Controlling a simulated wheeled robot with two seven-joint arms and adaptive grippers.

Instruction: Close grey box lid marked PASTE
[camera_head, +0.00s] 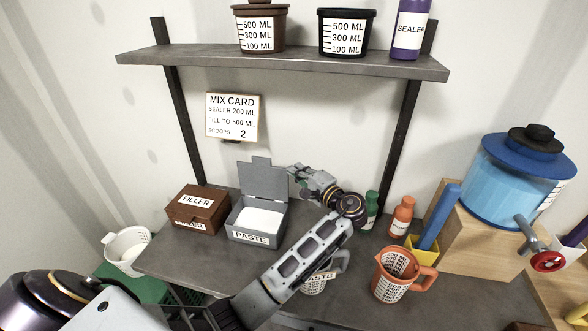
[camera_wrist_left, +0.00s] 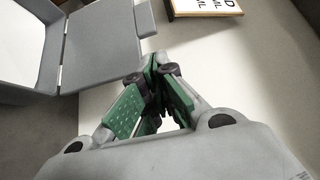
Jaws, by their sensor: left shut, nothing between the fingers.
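The grey box marked PASTE (camera_head: 238,231) stands on the grey bench with its lid (camera_head: 262,180) raised upright at the back. White paste (camera_head: 261,219) shows inside. In the left wrist view the open lid (camera_wrist_left: 106,45) and the box's pale inside (camera_wrist_left: 20,35) are at the upper left. My left gripper (camera_head: 294,171) is right of the raised lid, its fingers pointing left toward the lid's edge. Its green-padded fingers (camera_wrist_left: 155,80) are shut and empty, close to the lid's tab; contact cannot be told. My right gripper is not in view.
A shut brown FILLER box (camera_head: 197,208) stands just left of the grey box. Green and orange bottles (camera_head: 402,216), an orange measuring jug (camera_head: 398,273) and a blue tank (camera_head: 512,180) stand to the right. A shelf (camera_head: 290,62) and a mix card (camera_head: 233,117) are above.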

